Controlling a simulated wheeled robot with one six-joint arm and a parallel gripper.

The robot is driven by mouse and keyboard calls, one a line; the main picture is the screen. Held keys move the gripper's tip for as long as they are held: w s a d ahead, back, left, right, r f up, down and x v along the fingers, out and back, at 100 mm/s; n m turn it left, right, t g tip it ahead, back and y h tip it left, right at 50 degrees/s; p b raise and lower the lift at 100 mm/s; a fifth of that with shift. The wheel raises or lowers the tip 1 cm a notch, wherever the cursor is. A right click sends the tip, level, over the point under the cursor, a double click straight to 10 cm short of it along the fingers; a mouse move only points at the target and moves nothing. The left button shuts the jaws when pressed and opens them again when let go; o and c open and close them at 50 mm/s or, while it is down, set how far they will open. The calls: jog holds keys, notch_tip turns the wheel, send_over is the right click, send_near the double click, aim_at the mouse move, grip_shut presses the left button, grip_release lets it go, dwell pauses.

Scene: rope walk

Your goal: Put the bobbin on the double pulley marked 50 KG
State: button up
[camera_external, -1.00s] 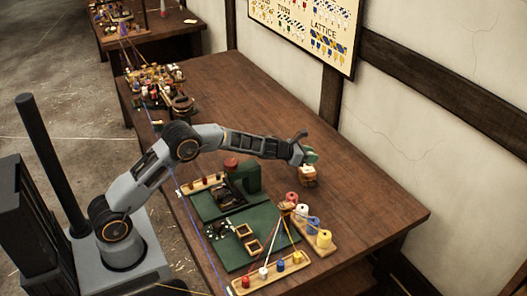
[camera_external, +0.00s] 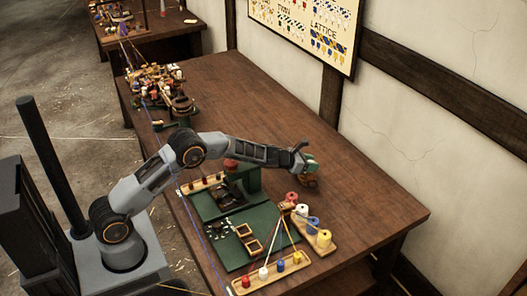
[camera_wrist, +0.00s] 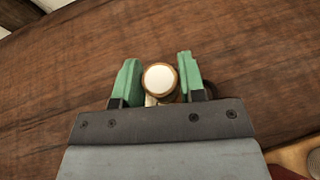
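My gripper (camera_external: 309,160) is low over the middle of the table, pointing down. Its two green fingers (camera_wrist: 158,80) stand on either side of the bobbin (camera_wrist: 161,78), which shows as a round white end with a brown rim. A small wooden block (camera_external: 310,183), likely the double pulley, sits on the table directly under my gripper and is mostly covered. Its 50 KG marking cannot be read. Whether the bobbin touches the block is hidden.
A rack of coloured spools (camera_external: 308,222) and a green board (camera_external: 221,240) with wooden frames stand in front. A green block with a red knob (camera_external: 231,163) is to the left. Cluttered gear (camera_external: 163,88) lies at the far left. The table right of my gripper is clear.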

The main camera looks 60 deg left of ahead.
jog(key=o, duration=0.4)
jog(key=shift+c, duration=0.2)
jog(key=shift+r, duration=0.2)
jog(key=s+d+r+m+g+h+b, duration=0.1)
jog(key=s+d+r+m+g, duration=0.2)
jog(key=s+m, duration=0.45)
jog(key=s+d+r+m+h, duration=0.25)
jog(key=s+r+m, duration=0.25)
jog(key=s, duration=0.5)
jog(key=s+d+r+m+g+h+b, duration=0.1)
jog(key=s+d+r+m+g, duration=0.15)
jog(key=s+r+m, duration=0.4)
jog(key=s+a+f+m+g+y, duration=0.2)
jog(key=s+m, duration=0.5)
jog(key=s, duration=0.5)
jog(key=s+a+f+m+g+y, duration=0.2)
jog(key=s+m, duration=0.5)
jog(key=s, duration=0.5)
jog(key=a+f+y, duration=0.1)
jog(key=a+y, duration=0.1)
jog(key=y, duration=0.1)
jog(key=shift+s+f+m, duration=0.25)
jog(key=shift+f+m, duration=0.1)
jog(key=shift+m, duration=0.05)
